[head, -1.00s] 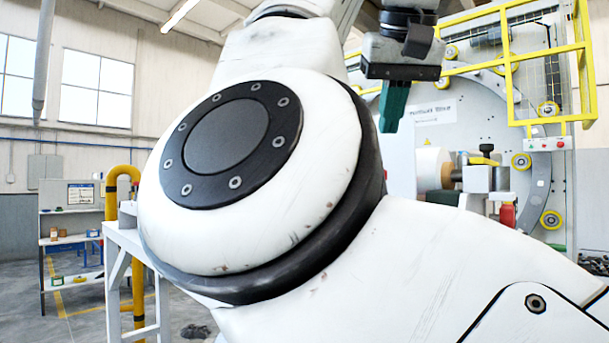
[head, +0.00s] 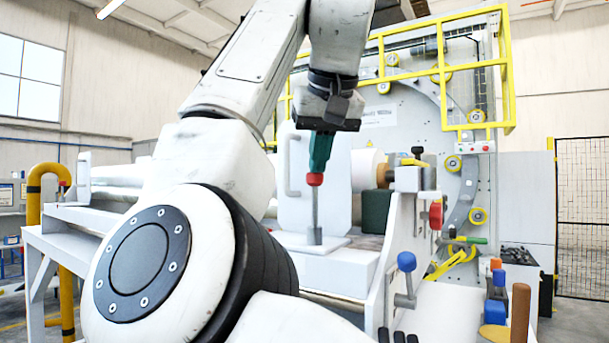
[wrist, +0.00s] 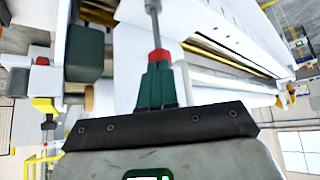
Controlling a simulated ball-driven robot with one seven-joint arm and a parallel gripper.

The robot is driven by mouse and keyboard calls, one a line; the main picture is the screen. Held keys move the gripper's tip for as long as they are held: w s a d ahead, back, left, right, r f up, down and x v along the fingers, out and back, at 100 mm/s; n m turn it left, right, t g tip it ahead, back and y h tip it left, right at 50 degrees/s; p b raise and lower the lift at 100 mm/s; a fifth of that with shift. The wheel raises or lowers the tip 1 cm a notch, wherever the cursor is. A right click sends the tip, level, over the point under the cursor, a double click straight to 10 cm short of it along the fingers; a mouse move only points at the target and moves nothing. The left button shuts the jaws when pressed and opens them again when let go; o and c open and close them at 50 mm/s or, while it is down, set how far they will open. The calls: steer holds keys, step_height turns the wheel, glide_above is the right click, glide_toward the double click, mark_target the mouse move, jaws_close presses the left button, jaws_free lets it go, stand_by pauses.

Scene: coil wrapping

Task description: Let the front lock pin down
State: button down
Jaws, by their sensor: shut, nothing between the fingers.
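The front lock pin, a grey upright rod with a red knob (head: 315,179), stands on a pale plate (head: 330,243) on the white machine bed. Its red knob (wrist: 159,56) and grey rod also show in the wrist view, right beyond the fingertips. My gripper (head: 319,168) has dark green fingers pointing down, shut with nothing between them. The fingertips are right at the top of the red knob. I cannot tell whether they touch it or stop just short. In the wrist view the shut fingers (wrist: 157,72) line up with the rod.
A white panel with a handle (head: 293,170) stands behind the pin. To the right are a white roll (head: 366,168), a dark green block (head: 376,211) and a blue-knobbed lever (head: 406,262). The large ring machine with yellow rails (head: 446,90) rises behind. Open floor lies far right.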

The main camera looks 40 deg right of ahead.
steer(key=shift+f, duration=0.2)
step_height(320, 180, down, 4)
steer(key=b, duration=0.2)
steer(key=shift+s+a+b, duration=0.1)
steer(key=shift+s+b, duration=0.05)
steer(key=shift+b, duration=0.15)
stand_by(0.3)
steer(key=shift+s+a+r, duration=0.3)
steer(key=shift+s, duration=0.25)
steer(key=shift+s+a+r, duration=0.25)
steer(key=shift+s+r, duration=0.05)
steer(key=shift+s, duration=0.25)
steer(key=shift+r, duration=0.1)
